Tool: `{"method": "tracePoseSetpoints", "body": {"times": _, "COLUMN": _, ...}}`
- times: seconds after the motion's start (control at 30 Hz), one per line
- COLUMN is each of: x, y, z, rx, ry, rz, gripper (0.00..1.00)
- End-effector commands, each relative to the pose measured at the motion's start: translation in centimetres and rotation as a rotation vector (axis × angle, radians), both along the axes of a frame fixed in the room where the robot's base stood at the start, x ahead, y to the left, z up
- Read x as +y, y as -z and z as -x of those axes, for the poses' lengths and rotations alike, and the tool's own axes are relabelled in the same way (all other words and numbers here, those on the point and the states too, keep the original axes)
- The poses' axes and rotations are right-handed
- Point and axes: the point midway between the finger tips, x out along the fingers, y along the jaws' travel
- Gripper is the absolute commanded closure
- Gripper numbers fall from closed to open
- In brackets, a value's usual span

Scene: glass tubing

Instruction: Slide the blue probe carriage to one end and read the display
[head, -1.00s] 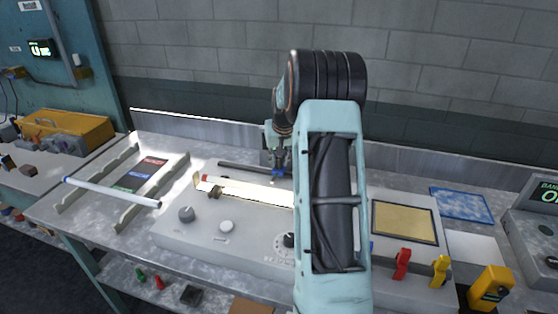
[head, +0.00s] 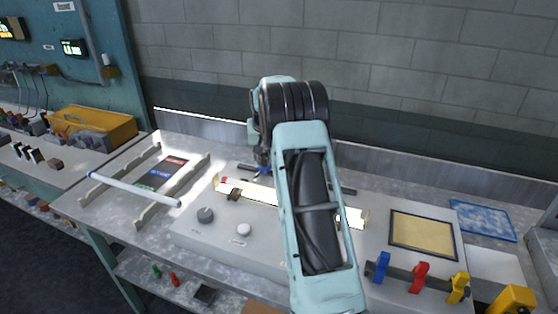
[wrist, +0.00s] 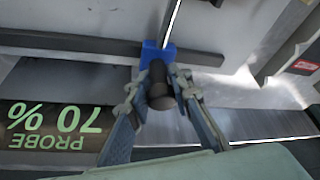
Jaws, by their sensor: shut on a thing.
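The blue probe carriage (wrist: 152,54) sits on a dark rail (wrist: 60,43) in the wrist view, near the rail's right-hand end there. My gripper (wrist: 160,84) is shut on the carriage's dark round knob. The display (wrist: 55,128) reads "PROBE 70 %", upside down in the wrist view. In the head view a little blue of the carriage (head: 264,172) shows below my wrist, near the left end of the rail (head: 342,190). My arm covers the rail's middle. I cannot make out the display in the head view.
A grey console with a dark knob (head: 205,215) and a white knob (head: 244,230) lies in front of the rail. A bright trough (head: 260,192) is between them. A white tube (head: 135,188) rests on a rack at left. Coloured clamps (head: 420,276) stand at right.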

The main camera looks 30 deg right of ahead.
Motion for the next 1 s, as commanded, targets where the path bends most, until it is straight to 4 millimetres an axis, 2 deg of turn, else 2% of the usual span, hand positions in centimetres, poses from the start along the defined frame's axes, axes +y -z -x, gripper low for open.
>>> {"method": "tracePoseSetpoints", "body": {"times": 0.37, "x": 0.3, "y": 0.0, "z": -0.4, "rx": -0.001, "ry": 0.001, "rz": 0.001, "gripper": 1.0}}
{"method": "tracePoseSetpoints", "body": {"times": 0.4, "x": 0.3, "y": 0.0, "z": -0.4, "rx": -0.001, "ry": 0.001, "rz": 0.001, "gripper": 0.78}}
{"method": "tracePoseSetpoints", "body": {"times": 0.57, "x": 0.3, "y": 0.0, "z": -0.4, "rx": -0.001, "ry": 0.0, "rz": 0.001, "gripper": 0.62}}
{"method": "tracePoseSetpoints", "body": {"times": 0.87, "x": 0.3, "y": -0.2, "z": -0.3, "rx": -0.001, "ry": 0.0, "rz": 0.001, "gripper": 0.62}}
{"method": "tracePoseSetpoints", "body": {"times": 1.0, "x": 0.5, "y": -1.5, "z": 0.1, "rx": -0.002, "ry": 0.0, "rz": 0.002, "gripper": 0.62}}
